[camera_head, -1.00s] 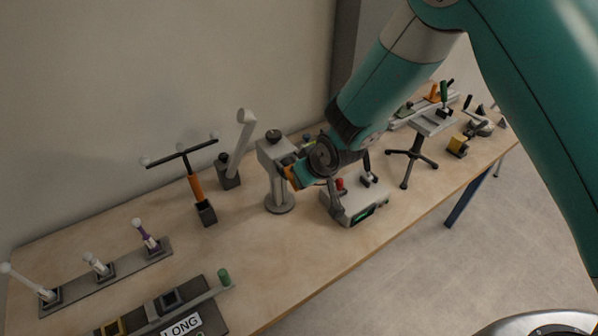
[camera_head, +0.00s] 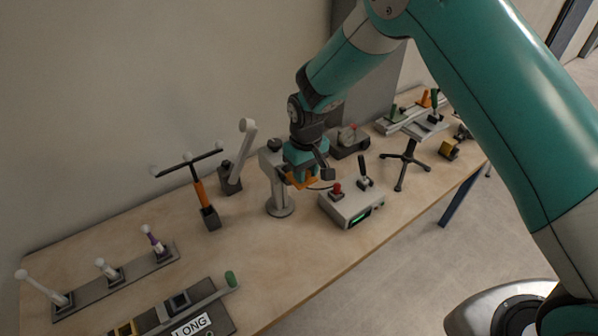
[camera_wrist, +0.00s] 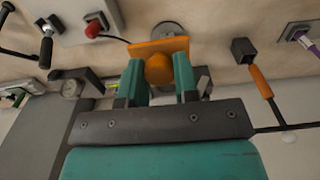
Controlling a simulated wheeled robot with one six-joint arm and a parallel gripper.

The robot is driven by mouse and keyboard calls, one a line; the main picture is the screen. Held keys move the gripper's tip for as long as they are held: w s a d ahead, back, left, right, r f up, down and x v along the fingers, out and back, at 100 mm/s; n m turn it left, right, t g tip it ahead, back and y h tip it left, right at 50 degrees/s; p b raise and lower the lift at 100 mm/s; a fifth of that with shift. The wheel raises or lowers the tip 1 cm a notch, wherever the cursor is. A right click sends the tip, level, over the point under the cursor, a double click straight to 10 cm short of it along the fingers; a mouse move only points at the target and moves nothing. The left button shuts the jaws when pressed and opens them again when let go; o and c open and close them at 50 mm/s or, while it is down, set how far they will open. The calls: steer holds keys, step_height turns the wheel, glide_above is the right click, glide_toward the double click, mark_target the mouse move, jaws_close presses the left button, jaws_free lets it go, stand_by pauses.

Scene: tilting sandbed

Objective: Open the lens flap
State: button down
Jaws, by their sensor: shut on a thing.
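The lens flap is an orange plate (camera_head: 300,183) at the right side of a grey post-mounted housing (camera_head: 272,178) on the bench. In the wrist view the orange plate (camera_wrist: 150,45) carries a rounded orange knob (camera_wrist: 157,70). My gripper (camera_head: 302,173) points down at the flap from above. In the wrist view its two teal fingers (camera_wrist: 159,77) are on both sides of the knob and shut on it. The flap looks close to level, swung out from the housing. The lens itself is hidden behind the gripper.
A grey box with a red button (camera_head: 352,205) stands close to the right. A grey lever (camera_head: 240,155) and an orange-handled T-bar (camera_head: 202,190) stand to the left. Bare bench lies in front of the post.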

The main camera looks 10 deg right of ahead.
steer(key=shift+w+r, duration=0.15)
steer(key=shift+w, duration=0.05)
steer(key=c, duration=1)
jaws_free()
steer(key=shift+o, duration=0.7)
steer(key=shift+s, duration=0.1)
step_height(320, 180, up, 17)
steer(key=b, duration=0.5)
steer(key=shift+s+d+r, duration=0.15)
steer(key=shift+s, duration=0.1)
steer(key=shift+b, duration=0.3)
steer(key=s+d+f+y+b, duration=0.1)
steer(key=s+b, duration=0.1)
steer(key=s, duration=0.8)
steer(key=s+d+f+n+y+b, duration=0.1)
steer(key=s, duration=0.8)
steer(key=s+d+f+n+y+b, duration=0.1)
steer(key=s+y+b, duration=0.1)
steer(key=s, duration=0.8)
steer(key=shift+s+f+b, duration=0.2)
steer(key=shift+s+b, duration=0.1)
